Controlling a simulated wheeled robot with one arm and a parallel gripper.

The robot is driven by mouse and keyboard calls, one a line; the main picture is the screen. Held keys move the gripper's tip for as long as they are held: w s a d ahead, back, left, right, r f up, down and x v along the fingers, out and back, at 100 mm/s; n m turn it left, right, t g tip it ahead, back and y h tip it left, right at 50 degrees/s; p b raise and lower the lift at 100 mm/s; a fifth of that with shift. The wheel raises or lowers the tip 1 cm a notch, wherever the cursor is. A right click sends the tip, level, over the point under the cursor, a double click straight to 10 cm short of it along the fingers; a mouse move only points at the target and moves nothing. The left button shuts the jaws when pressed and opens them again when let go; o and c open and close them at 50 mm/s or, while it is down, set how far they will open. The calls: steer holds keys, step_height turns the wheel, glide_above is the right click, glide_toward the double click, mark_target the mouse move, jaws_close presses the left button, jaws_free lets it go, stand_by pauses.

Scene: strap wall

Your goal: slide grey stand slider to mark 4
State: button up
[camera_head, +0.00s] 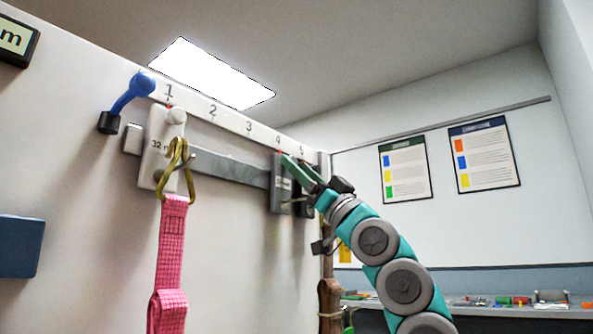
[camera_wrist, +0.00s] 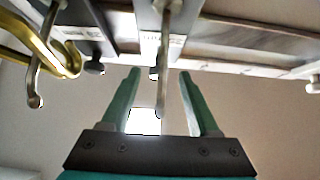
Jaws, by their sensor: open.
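The grey stand slider (camera_head: 278,183) sits on the rail near the far end of the wall, its red pointer just under the 4. My gripper (camera_head: 289,160) is in front of its upper part and partly hides it. The fingers appear apart from the knob. That slider (camera_wrist: 147,40) seems to be the grey one.
A dark slider (camera_head: 306,200) stands close beyond the grey one, with a brown strap (camera_head: 330,300) below. The rail (camera_head: 235,168) between white and grey sliders is clear.

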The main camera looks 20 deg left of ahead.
steer(key=b+v, duration=0.2)
steer(key=v, duration=0.4)
steer(key=shift+d+f, duration=0.2)
steer(key=shift+f, duration=0.1)
stand_by(0.3)
